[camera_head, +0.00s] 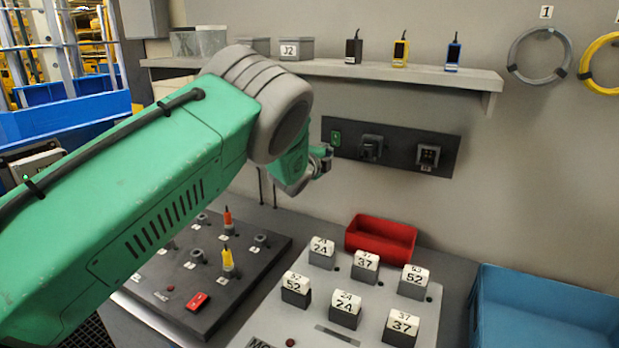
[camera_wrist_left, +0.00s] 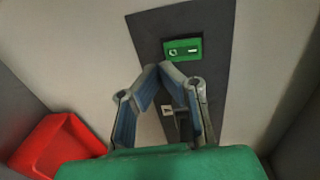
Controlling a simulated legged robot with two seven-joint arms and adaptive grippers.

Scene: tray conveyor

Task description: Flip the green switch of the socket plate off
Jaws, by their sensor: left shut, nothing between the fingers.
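The dark socket plate (camera_head: 388,147) is fixed to the wall below the shelf. Its green switch (camera_head: 336,138) sits at the plate's left end. The switch (camera_wrist_left: 183,49) also shows in the left wrist view, with a round mark and a bar mark; I cannot tell which side is pressed. My left gripper (camera_head: 325,160) is by the plate's left end. In the left wrist view my left gripper (camera_wrist_left: 162,66) is shut and empty, its fingertips appearing just beside the switch; I cannot tell whether they touch it. The fingers partly hide a socket (camera_wrist_left: 182,122). My right gripper is not in view.
A shelf (camera_head: 400,72) with boxes and small devices runs above the plate. Below are a red bin (camera_head: 381,240), numbered blocks on a light panel (camera_head: 265,326), a dark peg board (camera_head: 262,268) and a blue crate (camera_head: 490,285). Cable coils hang at the right.

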